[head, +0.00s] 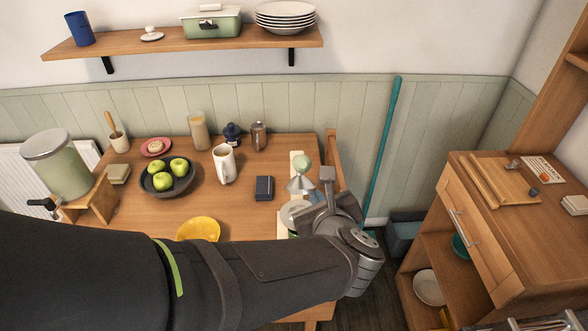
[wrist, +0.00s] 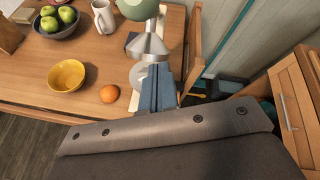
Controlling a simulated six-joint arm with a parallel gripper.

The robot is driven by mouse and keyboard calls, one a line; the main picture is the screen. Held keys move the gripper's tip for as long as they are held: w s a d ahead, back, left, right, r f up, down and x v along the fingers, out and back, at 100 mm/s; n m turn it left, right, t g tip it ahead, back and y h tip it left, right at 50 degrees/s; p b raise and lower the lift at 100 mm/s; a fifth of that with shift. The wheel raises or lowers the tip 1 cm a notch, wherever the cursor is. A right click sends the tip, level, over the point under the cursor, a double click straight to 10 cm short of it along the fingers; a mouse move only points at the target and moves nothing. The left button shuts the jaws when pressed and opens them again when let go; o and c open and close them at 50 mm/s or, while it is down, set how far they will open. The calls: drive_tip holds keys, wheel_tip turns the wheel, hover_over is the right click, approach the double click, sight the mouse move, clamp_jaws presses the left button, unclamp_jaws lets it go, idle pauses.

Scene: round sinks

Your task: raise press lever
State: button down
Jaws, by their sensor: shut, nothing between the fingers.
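The press (head: 300,184) stands at the right end of the table. It has a grey metal cone with a rounded green part above it, and a pale round part shows lower down. It also shows at the top middle of the wrist view (wrist: 149,43). A separate lever arm cannot be made out clearly; part of the press is hidden behind my gripper. My gripper (head: 314,194) is close beside the press, on its near right side. In the wrist view my gripper (wrist: 157,84) is shut, its fingers together just below the cone. Contact with the press cannot be told.
An orange (wrist: 109,93) and a yellow bowl (head: 199,229) lie left of the press. A dark box (head: 264,188), white mug (head: 224,165) and apple bowl (head: 166,181) are farther left. A wooden chair back (head: 333,158) stands against the table's right end.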

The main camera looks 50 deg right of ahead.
sight(311, 186)
drive_tip(key=w+r, duration=0.1)
drive_tip(key=w, duration=0.1)
drive_tip(key=w+d+r, duration=0.1)
drive_tip(key=shift+w+d+r, duration=0.15)
drive_tip(key=shift+w+d, duration=0.05)
drive_tip(key=shift+w, duration=0.2)
drive_tip(key=shift+w+d+r+g+y, duration=0.2)
drive_tip(key=shift+w+d+r+g, duration=0.05)
drive_tip(key=shift+r, duration=0.25)
drive_tip(key=shift+w+d+r+g+y, duration=0.2)
drive_tip(key=shift+r+g, duration=0.05)
drive_tip(key=shift+r, duration=0.2)
drive_tip(key=w+d+r+g+y, duration=0.2)
drive_tip(key=r, duration=0.1)
drive_tip(key=w+d+r+g+y, duration=0.1)
drive_tip(key=w+d+r, duration=0.1)
drive_tip(key=shift+r, duration=0.2)
drive_tip(key=w+d+r+g+y, duration=0.2)
drive_tip(key=w+d+r, duration=0.1)
drive_tip(key=w+d, duration=0.3)
drive_tip(key=shift+w+d+g+y, duration=0.2)
drive_tip(key=shift+g+y, duration=0.1)
drive_tip(key=shift+g, duration=0.1)
